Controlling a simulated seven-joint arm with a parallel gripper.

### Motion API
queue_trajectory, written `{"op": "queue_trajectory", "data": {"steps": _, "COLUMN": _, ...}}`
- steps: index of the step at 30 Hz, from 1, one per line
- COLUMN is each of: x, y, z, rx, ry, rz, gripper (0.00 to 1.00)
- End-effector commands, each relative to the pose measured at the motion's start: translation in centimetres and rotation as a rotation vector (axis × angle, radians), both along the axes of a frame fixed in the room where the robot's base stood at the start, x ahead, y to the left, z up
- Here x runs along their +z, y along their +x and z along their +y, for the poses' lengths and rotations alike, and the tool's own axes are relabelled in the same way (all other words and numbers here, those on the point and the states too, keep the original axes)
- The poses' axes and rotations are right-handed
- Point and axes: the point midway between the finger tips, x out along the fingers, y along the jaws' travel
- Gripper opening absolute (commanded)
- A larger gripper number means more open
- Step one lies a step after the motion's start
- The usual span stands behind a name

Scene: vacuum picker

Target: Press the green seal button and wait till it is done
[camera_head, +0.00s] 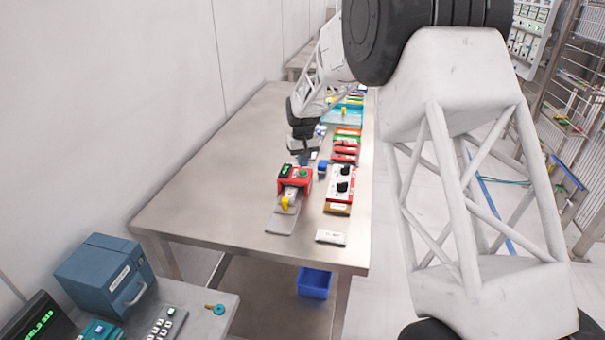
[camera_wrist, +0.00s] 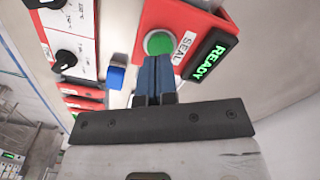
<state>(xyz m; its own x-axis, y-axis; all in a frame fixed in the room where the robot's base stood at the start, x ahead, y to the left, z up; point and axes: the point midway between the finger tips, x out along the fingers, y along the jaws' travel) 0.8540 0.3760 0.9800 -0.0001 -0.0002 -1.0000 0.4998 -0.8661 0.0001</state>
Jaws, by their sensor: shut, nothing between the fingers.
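The red seal unit (camera_head: 294,178) stands on the steel table, and it also shows at the top of the wrist view (camera_wrist: 185,15). Its round green button (camera_wrist: 159,43) has a white "SEAL" label beside it, and it shows small in the head view (camera_head: 304,172). A black display (camera_wrist: 210,54) on the unit reads "READY" in green. My gripper (camera_wrist: 154,62) is shut with blue fingertips just beside the button; whether they touch it I cannot tell. In the head view my gripper (camera_head: 306,160) is just behind the unit. A yellow-handled part (camera_head: 285,203) sits at the unit's front.
A white panel with black knobs (camera_head: 341,183) and several red blocks (camera_head: 345,150) stand right of the unit. A small blue block (camera_head: 322,167) is close to my gripper. The steel table (camera_head: 215,170) is clear to the left. A blue bin (camera_head: 314,282) is below.

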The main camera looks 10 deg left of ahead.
Motion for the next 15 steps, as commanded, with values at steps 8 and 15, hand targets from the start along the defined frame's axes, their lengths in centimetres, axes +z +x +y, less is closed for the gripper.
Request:
{"op": "queue_trajectory", "data": {"steps": 8, "x": -0.4, "y": -0.01, "z": -0.01, "rx": 0.0, "ry": 0.0, "rz": 0.001, "gripper": 0.0}}
{"op": "queue_trajectory", "data": {"steps": 15, "x": -0.74, "y": 0.0, "z": 0.0, "rx": 0.0, "ry": 0.0, "rz": 0.0, "gripper": 0.0}}
